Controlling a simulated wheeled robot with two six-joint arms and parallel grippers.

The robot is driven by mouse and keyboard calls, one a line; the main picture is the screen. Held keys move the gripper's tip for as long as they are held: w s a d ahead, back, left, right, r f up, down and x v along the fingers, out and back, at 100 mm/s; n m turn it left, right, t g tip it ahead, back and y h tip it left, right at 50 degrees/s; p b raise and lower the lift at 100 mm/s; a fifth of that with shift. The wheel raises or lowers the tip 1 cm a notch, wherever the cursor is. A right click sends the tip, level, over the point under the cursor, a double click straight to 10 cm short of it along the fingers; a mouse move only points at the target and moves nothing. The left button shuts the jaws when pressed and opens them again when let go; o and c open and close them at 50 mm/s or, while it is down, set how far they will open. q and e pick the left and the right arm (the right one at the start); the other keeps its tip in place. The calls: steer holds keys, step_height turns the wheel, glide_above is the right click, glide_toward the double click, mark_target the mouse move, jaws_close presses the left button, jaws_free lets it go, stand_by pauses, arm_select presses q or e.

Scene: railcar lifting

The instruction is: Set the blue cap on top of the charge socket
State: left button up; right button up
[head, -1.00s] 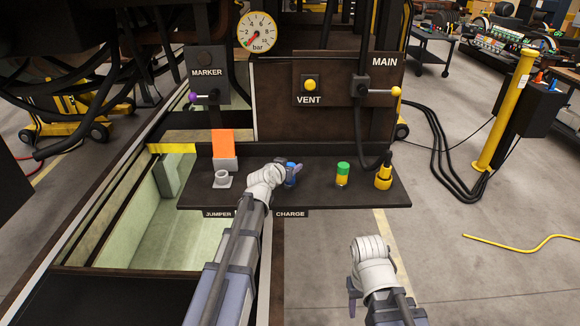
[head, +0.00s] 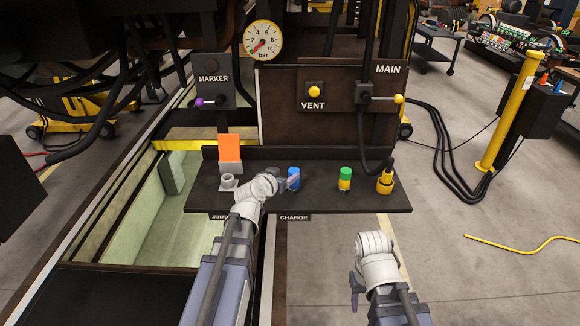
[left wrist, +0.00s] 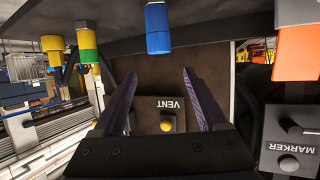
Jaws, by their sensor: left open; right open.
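The blue cap (head: 294,172) stands upright above the CHARGE label (head: 294,217) on the dark shelf. It also shows in the left wrist view (left wrist: 158,38), which is upside down. I cannot make out the charge socket separately; what is under the cap is mostly hidden. My left gripper (head: 291,184) is open just in front of the cap. In the left wrist view the open fingers (left wrist: 159,75) have nothing between them, and the cap appears beyond them, apart. My right gripper (head: 356,296) is open and empty, low in front of the shelf.
On the shelf (head: 320,200) stand a grey socket (head: 228,182) with an orange block (head: 230,150) behind it, a green-and-yellow piece (head: 345,178) and a yellow plug (head: 386,183) with a black cable. The VENT and MAIN panel (head: 340,90) rises behind.

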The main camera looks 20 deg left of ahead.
arm_select(q)
steer(key=v, duration=0.3)
steer(key=shift+p, duration=0.3)
steer(key=s+d+f+m+g+h, duration=0.1)
steer(key=s+d+f+g, duration=0.35)
steer(key=d, duration=0.35)
steer(key=s+d+f+m+g+h, duration=0.1)
steer(key=s+d+f+m+g, duration=0.15)
steer(key=s+d+f, duration=0.4)
steer(key=s+d+f+g+y, duration=0.1)
steer(key=s+g+y, duration=0.1)
steer(key=s, duration=0.5)
steer(key=s+d+f+g+y, duration=0.1)
steer(key=s+d+g+y, duration=0.1)
steer(key=s+g, duration=0.2)
steer(key=s+n, duration=0.1)
steer(key=s, duration=0.2)
steer(key=shift+s+d+f+g+y, duration=0.15)
steer(key=shift+d+f+g+y, duration=0.15)
steer(key=shift+g+y, duration=0.1)
